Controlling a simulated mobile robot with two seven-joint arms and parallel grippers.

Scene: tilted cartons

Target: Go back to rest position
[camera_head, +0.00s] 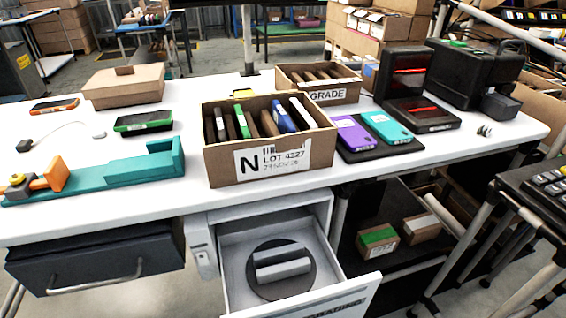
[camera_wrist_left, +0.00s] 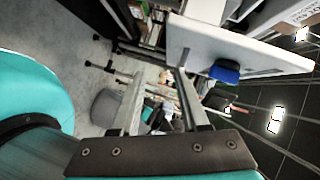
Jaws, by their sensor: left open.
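My left gripper (camera_wrist_left: 160,88) shows in the left wrist view, its two grey fingers apart with nothing held between them. It points toward the room, with floor and blurred clutter beyond the fingers. Neither gripper shows in the head view, and my right gripper is in no view. In the head view, the white table (camera_head: 150,205) carries an open carton marked N (camera_head: 222,167) with several upright devices in it. A second carton marked GRADE (camera_head: 335,95) stands behind it.
A drawer (camera_head: 352,297) stands open under the table, with a round dark piece inside. A teal fixture (camera_head: 120,176) lies at the left. Purple (camera_head: 353,133) and teal (camera_head: 387,127) phones lie on a dark pad. A black machine (camera_head: 460,72) stands at the back right.

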